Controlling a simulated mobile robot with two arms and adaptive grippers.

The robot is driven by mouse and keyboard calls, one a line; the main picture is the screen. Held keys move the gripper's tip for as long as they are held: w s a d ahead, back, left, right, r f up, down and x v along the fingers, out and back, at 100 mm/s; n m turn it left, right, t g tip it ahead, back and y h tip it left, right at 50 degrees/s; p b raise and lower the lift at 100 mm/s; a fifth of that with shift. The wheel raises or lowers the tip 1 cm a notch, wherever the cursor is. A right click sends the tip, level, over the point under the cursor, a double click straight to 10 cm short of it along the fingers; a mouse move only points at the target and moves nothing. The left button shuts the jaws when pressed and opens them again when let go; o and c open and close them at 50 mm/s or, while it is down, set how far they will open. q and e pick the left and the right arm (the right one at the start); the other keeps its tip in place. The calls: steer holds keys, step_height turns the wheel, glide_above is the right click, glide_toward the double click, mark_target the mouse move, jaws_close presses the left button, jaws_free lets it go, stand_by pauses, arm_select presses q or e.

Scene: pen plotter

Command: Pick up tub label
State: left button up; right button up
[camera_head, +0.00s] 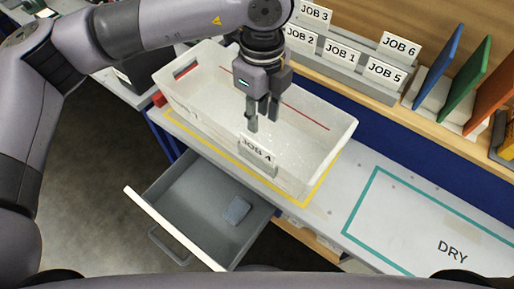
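The tub label (257,150), a white card reading "JOB 4", stands in a grey holder at the front wall of the white tub (310,165). My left gripper (262,120) points down over the tub, just above the label in the picture. Its two fingers look apart, with nothing seen between them. I see no contact with the label, but the exact height gap cannot be told. My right gripper is not in view.
The tub sits inside a yellow outline. Below it, a grey drawer (190,201) is open with a small blue-grey item (236,211) inside. Job cards stand in a rack (350,70) behind. Coloured panels (468,82) stand at right. The "DRY" area (400,225) is largely clear.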

mark_target(257, 144)
arm_select(q)
step_height(257, 144, down, 5)
steer(key=shift+f+p, duration=0.1)
steer(key=shift+p, duration=0.45)
steer(key=f, duration=0.1)
steer(key=f+p, duration=0.1)
steer(key=f, duration=0.1)
steer(key=f+p, duration=0.1)
steer(key=shift+s+a+f, duration=0.3)
steer(key=shift+a, duration=0.1)
steer(key=shift+f, duration=0.45)
jaws_close()
